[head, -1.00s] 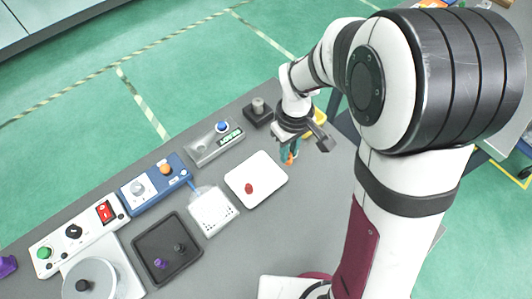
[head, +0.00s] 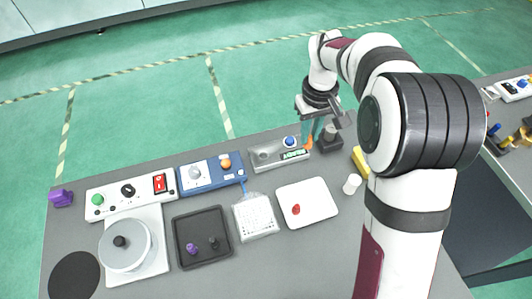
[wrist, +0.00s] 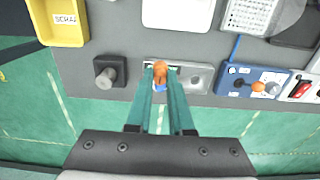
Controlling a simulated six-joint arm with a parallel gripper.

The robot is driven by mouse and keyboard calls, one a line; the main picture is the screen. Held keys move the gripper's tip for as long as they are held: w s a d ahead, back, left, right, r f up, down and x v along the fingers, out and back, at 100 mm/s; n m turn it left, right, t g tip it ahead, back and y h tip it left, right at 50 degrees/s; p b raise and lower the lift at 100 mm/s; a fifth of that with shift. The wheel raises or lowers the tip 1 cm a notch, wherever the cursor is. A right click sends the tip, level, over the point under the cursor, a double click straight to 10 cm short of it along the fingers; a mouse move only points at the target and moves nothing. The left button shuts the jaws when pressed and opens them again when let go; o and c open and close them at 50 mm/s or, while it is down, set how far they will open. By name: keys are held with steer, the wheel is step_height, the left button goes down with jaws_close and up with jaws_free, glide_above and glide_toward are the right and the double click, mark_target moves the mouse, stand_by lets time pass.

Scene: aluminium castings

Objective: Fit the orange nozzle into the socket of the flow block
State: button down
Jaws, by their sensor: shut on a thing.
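The orange nozzle (wrist: 160,68) is between the fingertips of my gripper (wrist: 161,76), which is shut on it. In the head view the nozzle (head: 309,143) hangs below my gripper (head: 310,133), at the right end of a grey block (head: 264,156) that appears to be the flow block. This block has a blue knob (head: 290,141), a green display and a round recess towards its left. In the wrist view the block (wrist: 200,78) lies behind the fingers, its recess to their right. The fingers and nozzle hide part of the block. I cannot tell whether they touch.
A dark block with a grey post (wrist: 108,72) stands close beside the flow block. A blue control box (head: 211,174) is on its other side. A white tray with a red piece (head: 296,209) and a yellow scrap bin (wrist: 62,22) are nearby.

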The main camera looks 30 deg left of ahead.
steer(key=a+f, duration=0.2)
steer(key=a, duration=0.1)
steer(key=s+a+f, duration=0.1)
steer(key=a+f, duration=0.1)
steer(key=a, duration=0.2)
steer(key=a+f, duration=0.2)
steer(key=a, duration=0.1)
steer(key=shift+s+a+f, duration=0.25)
steer(key=shift+s+a, duration=0.15)
steer(key=shift+a+f, duration=0.15)
steer(key=shift+f, duration=0.95)
steer(key=shift+a+f, duration=0.1)
steer(key=shift+f, duration=0.95)
steer(key=shift+f, duration=0.1)
steer(key=c, duration=0.8)
jaws_free()
